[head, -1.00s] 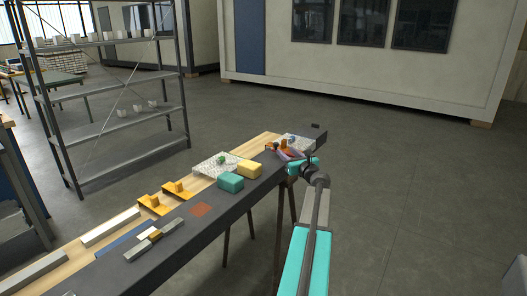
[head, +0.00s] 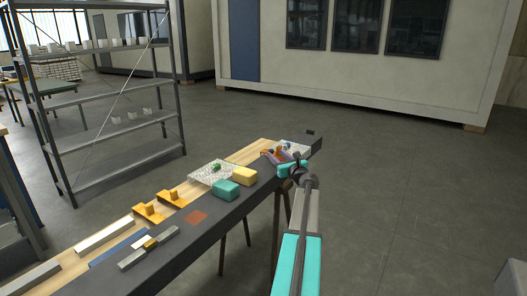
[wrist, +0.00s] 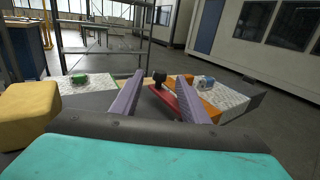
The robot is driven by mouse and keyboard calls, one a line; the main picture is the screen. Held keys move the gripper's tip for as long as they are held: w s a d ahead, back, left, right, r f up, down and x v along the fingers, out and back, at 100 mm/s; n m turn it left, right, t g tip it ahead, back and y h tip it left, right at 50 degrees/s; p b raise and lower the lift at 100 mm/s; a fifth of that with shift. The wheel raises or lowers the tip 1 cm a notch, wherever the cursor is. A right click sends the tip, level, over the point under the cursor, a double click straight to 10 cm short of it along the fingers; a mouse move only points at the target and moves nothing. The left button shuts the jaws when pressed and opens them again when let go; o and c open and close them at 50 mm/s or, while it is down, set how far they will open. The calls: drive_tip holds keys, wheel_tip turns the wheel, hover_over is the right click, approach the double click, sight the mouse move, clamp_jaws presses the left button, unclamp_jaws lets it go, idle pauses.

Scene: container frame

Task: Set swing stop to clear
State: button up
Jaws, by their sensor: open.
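A red bar with a black knob (wrist: 160,77), which looks like the swing stop, shows in the wrist view beyond and between my fingers. The bar (wrist: 165,97) runs slantwise beside an orange part (wrist: 207,107). My gripper (wrist: 160,84) is open, with its two purple-grey fingers apart and nothing clearly held. In the head view my gripper (head: 277,157) is over the far end of the dark beam, close to small orange parts. There the red bar and knob are too small and covered to make out, and I cannot tell whether a finger touches them.
White textured plates (head: 207,176) and orange brackets (head: 172,197) lie along the wooden bench. A grey shelf rack (head: 105,90) stands behind left. Open floor lies to the right.

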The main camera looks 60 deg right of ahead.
drive_tip(key=shift+p+x, duration=0.5)
drive_tip(key=shift+x, duration=4.8)
